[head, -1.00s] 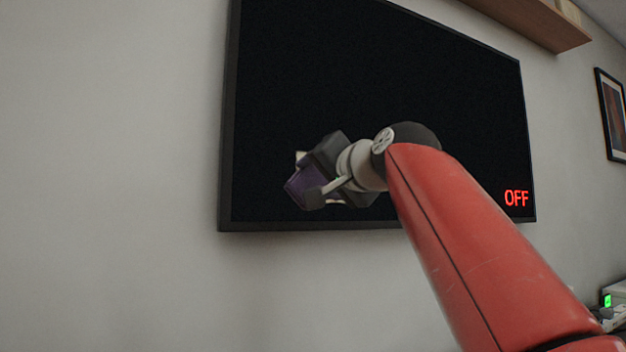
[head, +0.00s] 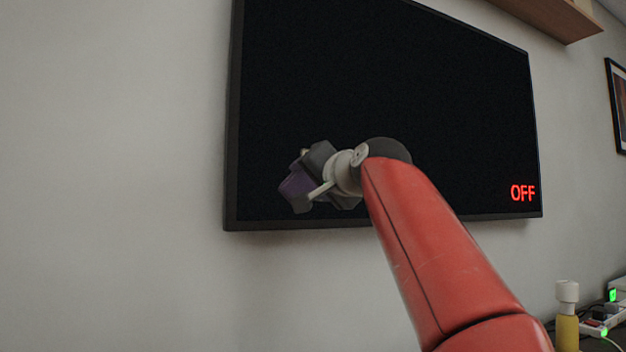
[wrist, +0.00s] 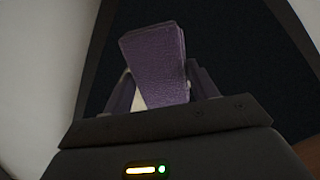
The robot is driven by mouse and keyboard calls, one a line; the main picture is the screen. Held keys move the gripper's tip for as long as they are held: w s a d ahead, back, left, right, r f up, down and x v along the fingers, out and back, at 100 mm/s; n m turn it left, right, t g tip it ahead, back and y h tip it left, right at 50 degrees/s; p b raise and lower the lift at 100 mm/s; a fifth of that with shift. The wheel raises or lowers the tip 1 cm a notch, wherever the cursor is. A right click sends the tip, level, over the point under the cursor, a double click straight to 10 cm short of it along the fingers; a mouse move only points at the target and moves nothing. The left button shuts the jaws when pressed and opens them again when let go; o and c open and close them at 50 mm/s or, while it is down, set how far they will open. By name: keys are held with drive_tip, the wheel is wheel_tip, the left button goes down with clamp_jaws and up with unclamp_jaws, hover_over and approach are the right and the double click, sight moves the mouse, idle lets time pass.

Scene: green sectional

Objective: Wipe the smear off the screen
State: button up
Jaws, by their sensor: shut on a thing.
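The screen (head: 420,90) is a large black panel on the wall, with red OFF lettering at its lower right. No smear can be made out on the part that shows. My gripper (head: 304,181) is in front of the screen's lower left part. It is shut on a purple pad (head: 296,189). In the wrist view the purple pad (wrist: 155,65) stands up between the jaws, with the dark screen (wrist: 230,40) behind it. I cannot tell whether the pad touches the screen. My arm hides part of the screen's lower edge.
A wooden shelf (head: 555,18) is above the screen at the right, and a framed picture (head: 618,105) hangs at the right edge. A yellow bottle with a pale top (head: 567,325) and a power strip (head: 612,318) are at the lower right. The wall left of the screen is bare.

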sight(298, 180)
drive_tip(key=shift+x, duration=1.05)
idle(0.4)
drive_tip(key=shift+w+d, duration=1.35)
drive_tip(key=shift+d, duration=2.05)
drive_tip(key=shift+s+a, duration=0.95)
drive_tip(key=shift+a, duration=1.3)
drive_tip(key=shift+s+a, duration=0.95)
drive_tip(key=shift+a, duration=1.3)
drive_tip(key=shift+s+a, duration=0.9)
drive_tip(key=shift+a, duration=1.35)
drive_tip(key=shift+w+d, duration=0.35)
drive_tip(key=shift+d, duration=0.35)
drive_tip(key=shift+w+d, duration=0.3)
drive_tip(key=shift+d, duration=0.4)
drive_tip(key=shift+w+d, duration=0.35)
drive_tip(key=shift+d, duration=0.35)
drive_tip(key=w+d, duration=0.3)
drive_tip(key=d, duration=0.6)
drive_tip(key=shift+w+d, duration=0.15)
drive_tip(key=shift+w, duration=0.15)
